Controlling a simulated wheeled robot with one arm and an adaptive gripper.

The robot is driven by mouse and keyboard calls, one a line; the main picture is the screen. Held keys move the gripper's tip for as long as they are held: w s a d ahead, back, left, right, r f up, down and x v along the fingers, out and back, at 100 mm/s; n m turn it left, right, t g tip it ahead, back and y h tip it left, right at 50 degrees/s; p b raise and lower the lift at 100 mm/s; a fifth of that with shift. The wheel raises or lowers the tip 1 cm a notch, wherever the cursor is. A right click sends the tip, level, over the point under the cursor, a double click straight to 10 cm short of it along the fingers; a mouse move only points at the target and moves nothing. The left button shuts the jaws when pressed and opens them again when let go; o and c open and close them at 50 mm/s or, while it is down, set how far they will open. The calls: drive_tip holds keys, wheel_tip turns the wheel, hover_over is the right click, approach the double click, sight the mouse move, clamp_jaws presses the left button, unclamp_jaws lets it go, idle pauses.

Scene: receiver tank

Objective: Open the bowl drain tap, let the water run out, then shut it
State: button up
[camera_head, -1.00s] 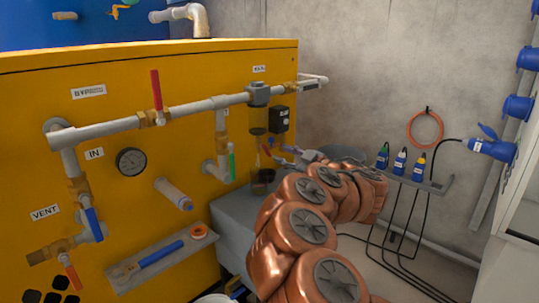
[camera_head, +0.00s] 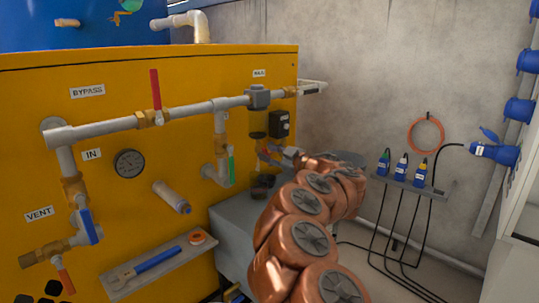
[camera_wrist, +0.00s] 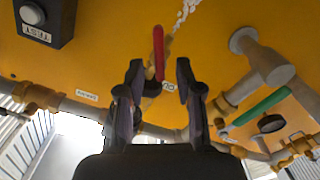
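The filter bowl (camera_head: 258,123) hangs under the grey fitting on the yellow panel's main pipe, with a dark lower band. My gripper (camera_head: 268,153) is just below it, in the tap's area. In the wrist view my gripper (camera_wrist: 159,68) is open, its two dark fingers apart. The drain tap's red lever (camera_wrist: 159,52) shows in the gap between the fingers, with no clear contact. A brass-coloured tap body is partly hidden behind the lever. White blobs (camera_wrist: 184,12), which look like water drops, trail away near it.
A dark cup is below on the grey box (camera_head: 232,218). A ledge (camera_head: 160,268) holds a blue tool.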

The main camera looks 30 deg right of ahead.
clamp_jaws()
drive_tip(key=shift+r+p, duration=0.2)
drive_tip(key=shift+p, duration=0.55)
drive_tip(key=shift+r+n+p, duration=0.1)
drive_tip(key=shift+n+p, duration=0.5)
drive_tip(key=shift+p, duration=0.45)
drive_tip(key=n+p, duration=0.1)
drive_tip(key=n, duration=0.1)
drive_tip(key=n+p, duration=0.1)
drive_tip(key=n, duration=0.1)
drive_tip(key=n+p, duration=0.1)
drive_tip(key=shift+f+n, duration=0.35)
drive_tip(key=shift+n, duration=0.05)
drive_tip(key=n, duration=0.4)
drive_tip(key=shift+n, duration=0.4)
